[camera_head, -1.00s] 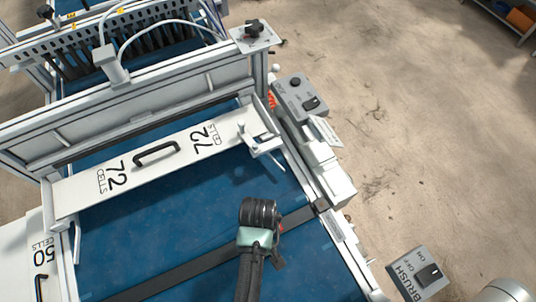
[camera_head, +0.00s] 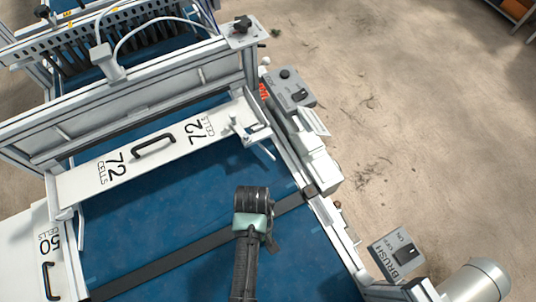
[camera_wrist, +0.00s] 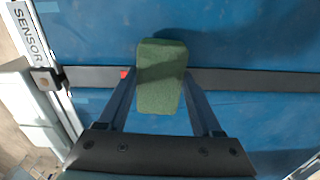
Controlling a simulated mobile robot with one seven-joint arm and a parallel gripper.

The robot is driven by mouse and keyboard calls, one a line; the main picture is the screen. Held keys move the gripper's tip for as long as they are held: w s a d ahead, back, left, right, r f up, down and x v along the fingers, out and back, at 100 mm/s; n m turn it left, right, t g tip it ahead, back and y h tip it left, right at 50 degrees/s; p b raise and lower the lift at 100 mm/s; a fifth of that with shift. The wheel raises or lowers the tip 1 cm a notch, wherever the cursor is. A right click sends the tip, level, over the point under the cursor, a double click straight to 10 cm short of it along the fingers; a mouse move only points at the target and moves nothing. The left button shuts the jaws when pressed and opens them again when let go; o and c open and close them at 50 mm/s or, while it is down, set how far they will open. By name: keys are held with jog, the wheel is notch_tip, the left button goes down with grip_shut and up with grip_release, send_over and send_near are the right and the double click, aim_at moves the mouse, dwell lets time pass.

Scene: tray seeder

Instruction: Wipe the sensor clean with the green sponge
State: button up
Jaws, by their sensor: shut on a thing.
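My gripper (camera_wrist: 160,82) is shut on the green sponge (camera_wrist: 161,76), a block held upright in the picture between the two dark fingers. The sponge is above the blue belt and overlaps the black strip across it in the wrist view; I cannot tell whether it touches. A small dark block with a pale round face (camera_wrist: 45,79), apparently the sensor, sits on the side rail at the strip's left end, below the SENSOR label (camera_wrist: 28,32). The sponge is apart from it. In the head view my arm end hides the sponge, and a dark block (camera_head: 311,192) shows at the strip's right end.
The blue belt (camera_head: 150,225) is clear around my gripper. A white 72-cell plate (camera_head: 120,172) with a handle lies across it. A grey control box (camera_head: 290,88) and a BRUSH switch box (camera_head: 396,255) stand along the right side, with open floor beyond.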

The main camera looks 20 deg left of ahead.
jog(key=shift+a+r+p, duration=0.1)
jog(key=shift+r+p, duration=2.4)
jog(key=shift+r, duration=0.45)
jog(key=shift+f, duration=0.1)
jog(key=w+d+r+m+b, duration=0.5)
jog(key=w+d+r+m, duration=0.2)
jog(key=d, duration=0.4)
jog(key=shift+d+r+m+b, duration=0.2)
jog(key=shift+r+m+b, duration=0.15)
jog(key=shift+r+m, duration=0.6)
jog(key=shift+w+f+m, duration=0.1)
jog(key=shift+f+m, duration=0.15)
jog(key=shift+f, duration=0.05)
